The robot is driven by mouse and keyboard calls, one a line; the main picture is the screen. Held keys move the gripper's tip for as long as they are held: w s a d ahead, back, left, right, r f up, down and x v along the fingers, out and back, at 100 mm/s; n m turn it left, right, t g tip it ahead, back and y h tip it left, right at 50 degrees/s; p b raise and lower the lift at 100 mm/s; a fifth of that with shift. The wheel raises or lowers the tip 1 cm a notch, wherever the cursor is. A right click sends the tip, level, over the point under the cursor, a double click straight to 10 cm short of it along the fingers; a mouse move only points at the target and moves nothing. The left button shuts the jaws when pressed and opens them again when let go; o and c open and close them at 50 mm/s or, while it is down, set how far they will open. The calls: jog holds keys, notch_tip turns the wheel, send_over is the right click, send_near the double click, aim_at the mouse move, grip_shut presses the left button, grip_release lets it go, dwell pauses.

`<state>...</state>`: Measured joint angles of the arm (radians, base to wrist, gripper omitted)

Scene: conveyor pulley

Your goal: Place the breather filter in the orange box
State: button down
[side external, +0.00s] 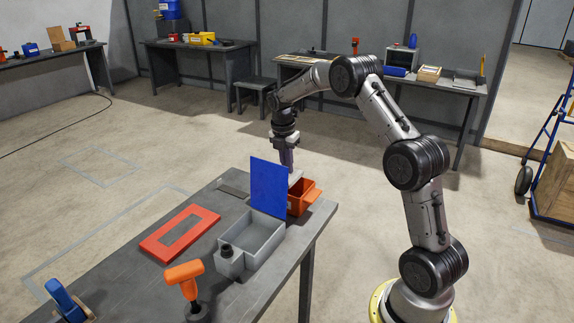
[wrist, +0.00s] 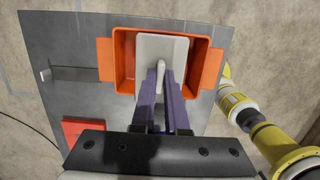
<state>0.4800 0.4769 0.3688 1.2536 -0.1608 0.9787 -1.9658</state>
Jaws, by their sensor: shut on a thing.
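A pale grey piece with a rounded rectangular plate and a slim grip, which looks like the breather filter (wrist: 175,44), is held in my gripper (wrist: 161,72). The two purple fingers are shut on its grip. In the wrist view the plate overlaps the opening of the orange box (wrist: 125,48). In the side view my gripper (side external: 289,166) points down over the orange box (side external: 303,202), and the pale filter (side external: 295,176) shows at the box's top. The blue panel hides part of the box. I cannot tell whether the filter touches the box floor.
A grey box (side external: 262,246) with an upright blue panel (side external: 268,187) stands right beside the orange box. A red frame (side external: 155,245) lies flat on the table (side external: 120,265). An orange-handled tool (side external: 185,273) and a blue clamp (side external: 65,300) stand nearer the camera.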

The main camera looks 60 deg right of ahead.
jog(key=shift+f, duration=0.55)
jog(key=c, duration=0.9)
grip_release()
jog(key=shift+c, duration=0.2)
